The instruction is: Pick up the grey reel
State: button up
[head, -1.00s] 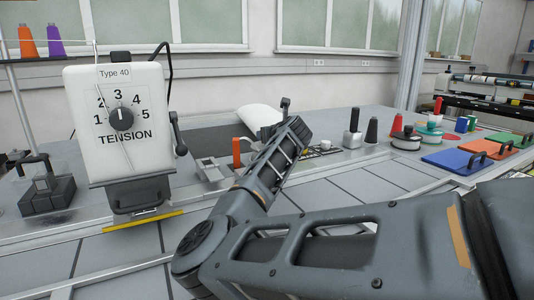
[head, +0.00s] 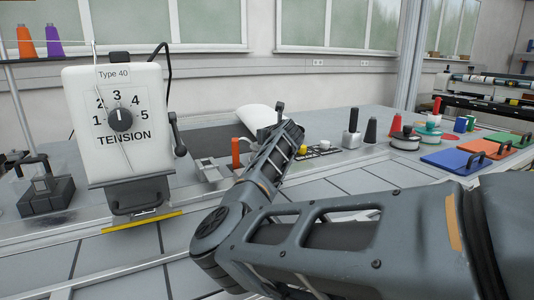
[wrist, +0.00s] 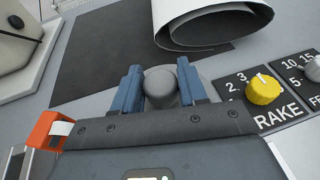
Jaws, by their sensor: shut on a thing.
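The grey reel (wrist: 160,84) shows in the wrist view as a rounded grey top between the two blue fingers of my gripper (wrist: 161,86). The fingers are shut on it, one on each side. Its lower part is hidden by my gripper, and I cannot tell whether it still touches the surface below. In the head view my arm covers the place, so neither the reel nor the fingertips can be made out there.
A yellow brake knob (wrist: 263,89) sits close right of my gripper, and an orange block (wrist: 46,130) is at left. A white roll (wrist: 205,20) lies beyond. The tension unit (head: 118,125) stands left of my arm. Several reels and coloured plates line the table's right.

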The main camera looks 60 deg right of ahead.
grip_shut()
jog(key=shift+r, duration=0.2)
dwell(0.3)
